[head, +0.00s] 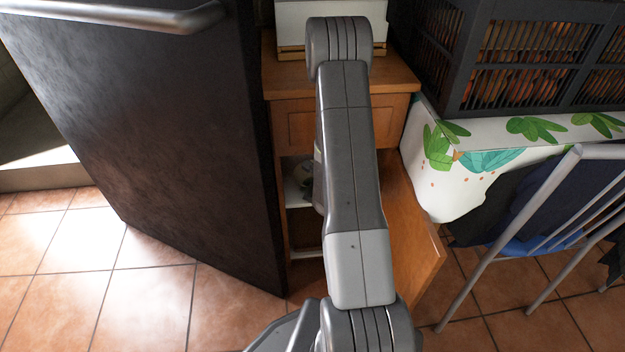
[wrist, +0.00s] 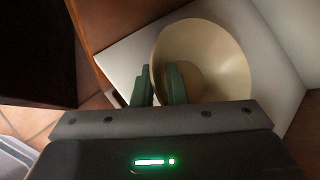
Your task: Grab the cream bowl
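The cream bowl (wrist: 215,55) is in the wrist view, on or just above a white shelf surface, its round opening facing my camera. My gripper (wrist: 159,82) has two green fingers close together at the bowl's left side. The right finger is inside the bowl and the left finger is outside, with the rim wall between them. The fingers appear shut on that wall. Whether the bowl touches the shelf is unclear. In the head view my arm reaches down in front of the wooden cabinet (head: 295,120) and hides most of its inside.
A white shelf (wrist: 125,55) with side walls surrounds the bowl. In the head view, a large dark door (head: 170,130) stands left, and an open wooden cabinet door (head: 415,235) is right. A metal chair (head: 510,225) and a dark crate (head: 530,60) stand further right.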

